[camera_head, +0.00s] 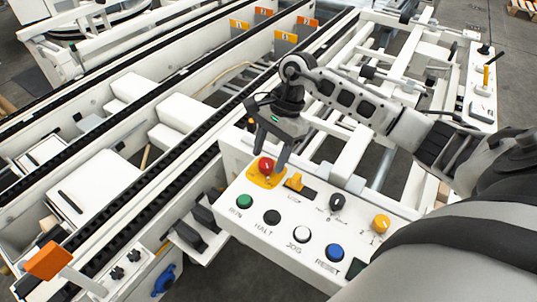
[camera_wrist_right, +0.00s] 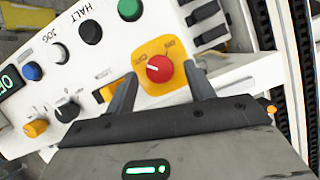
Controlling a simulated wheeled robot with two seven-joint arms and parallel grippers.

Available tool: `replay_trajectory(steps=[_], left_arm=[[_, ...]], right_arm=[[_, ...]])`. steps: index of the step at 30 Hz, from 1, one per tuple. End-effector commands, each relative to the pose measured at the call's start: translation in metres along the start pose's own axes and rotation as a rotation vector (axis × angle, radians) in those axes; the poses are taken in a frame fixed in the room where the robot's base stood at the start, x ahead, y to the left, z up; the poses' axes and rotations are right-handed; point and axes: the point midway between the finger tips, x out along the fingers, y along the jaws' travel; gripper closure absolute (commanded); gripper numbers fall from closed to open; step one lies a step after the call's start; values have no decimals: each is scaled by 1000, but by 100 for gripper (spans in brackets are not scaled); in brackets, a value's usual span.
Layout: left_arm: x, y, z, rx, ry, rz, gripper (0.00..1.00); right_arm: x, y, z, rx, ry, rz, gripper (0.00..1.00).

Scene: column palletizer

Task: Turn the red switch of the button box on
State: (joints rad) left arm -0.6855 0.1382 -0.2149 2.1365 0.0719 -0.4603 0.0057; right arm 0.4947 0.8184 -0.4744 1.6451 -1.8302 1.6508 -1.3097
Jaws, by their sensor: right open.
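The button box (camera_head: 300,225) is a white panel in the lower middle of the head view, and it fills much of the right wrist view (camera_wrist_right: 30,120). Its red switch (camera_head: 266,165) is a round red knob on a yellow plate at the far left corner. In the right wrist view the red switch (camera_wrist_right: 159,69) shows a white mark, and the yellow plate has small lettering. My right gripper (camera_head: 271,163) is open, with one finger on each side of the red switch; it also shows in the wrist view (camera_wrist_right: 162,90). Contact with the knob cannot be told. My left gripper is out of view.
Beside the switch on the panel are a yellow lever (camera_head: 294,182), a black selector (camera_head: 337,202), a yellow knob (camera_head: 381,223), and green (camera_head: 244,201), black (camera_head: 272,217), white (camera_head: 302,234) and blue (camera_head: 334,252) buttons. Conveyor rails (camera_head: 150,165) run along the left.

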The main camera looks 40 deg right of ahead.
Motion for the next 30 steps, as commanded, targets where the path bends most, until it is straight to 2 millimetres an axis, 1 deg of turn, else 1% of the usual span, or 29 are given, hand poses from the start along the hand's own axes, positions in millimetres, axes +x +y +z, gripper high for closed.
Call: replay_trajectory(steps=[1,4,13,14,15,18,26,30], left_arm=[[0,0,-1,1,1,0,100],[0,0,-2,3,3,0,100],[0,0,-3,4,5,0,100],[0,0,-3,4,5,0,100],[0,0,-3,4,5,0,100],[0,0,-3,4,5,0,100],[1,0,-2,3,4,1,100],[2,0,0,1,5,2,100]], right_arm=[[5,1,0,1,-2,3,46],[11,0,0,0,-1,1,46],[13,0,0,0,0,0,46],[13,0,0,0,0,0,55],[13,0,0,0,0,0,66],[12,0,0,0,0,0,91],[12,0,0,12,0,-5,91],[13,1,-1,50,1,-19,91]])
